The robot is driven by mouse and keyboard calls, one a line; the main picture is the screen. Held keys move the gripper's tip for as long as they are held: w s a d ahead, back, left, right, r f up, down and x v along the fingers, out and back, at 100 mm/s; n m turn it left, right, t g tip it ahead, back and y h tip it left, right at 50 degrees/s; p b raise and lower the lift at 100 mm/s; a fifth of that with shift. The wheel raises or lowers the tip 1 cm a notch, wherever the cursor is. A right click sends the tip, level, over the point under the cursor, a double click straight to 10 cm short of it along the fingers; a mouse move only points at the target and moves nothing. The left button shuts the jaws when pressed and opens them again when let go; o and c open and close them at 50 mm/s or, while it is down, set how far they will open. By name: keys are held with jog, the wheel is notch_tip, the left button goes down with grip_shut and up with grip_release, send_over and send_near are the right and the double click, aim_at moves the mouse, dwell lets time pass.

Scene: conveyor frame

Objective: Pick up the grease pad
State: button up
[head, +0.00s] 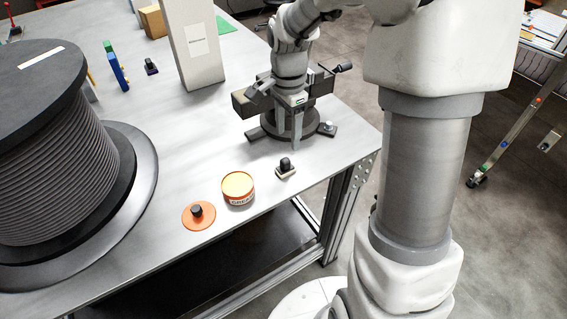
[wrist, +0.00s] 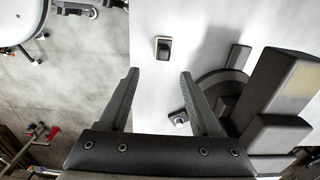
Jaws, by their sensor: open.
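The likely grease pad (head: 285,170) is a small pale square block with a black knob on top. It stands upright on the table near the front edge, right of the grease tin (head: 238,188). It also shows in the wrist view (wrist: 163,48), beyond my fingertips and roughly between their lines. My gripper (head: 284,131) points down in front of the bench vise. In the wrist view my gripper (wrist: 159,72) is open with nothing between its fingers, apart from the pad. An orange lid with a black knob (head: 199,216) lies left of the tin.
The dark vise (head: 240,104) stands close behind my gripper and at the right of the wrist view (wrist: 283,90). A large cable spool (head: 45,150) fills the left. A white box (head: 190,45) stands at the back. The table around the pad is clear.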

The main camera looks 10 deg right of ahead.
aim_at(285, 159)
notch_tip(285, 159, down, 6)
jog(key=shift+r, duration=0.25)
jog(key=shift+w+a+f, duration=0.1)
jog(key=shift+w+f, duration=0.1)
jog(key=shift+f, duration=1.05)
jog(key=shift+w+a+f, duration=0.1)
jog(key=shift+w+f, duration=0.05)
jog(key=shift+f, duration=1.1)
grip_shut()
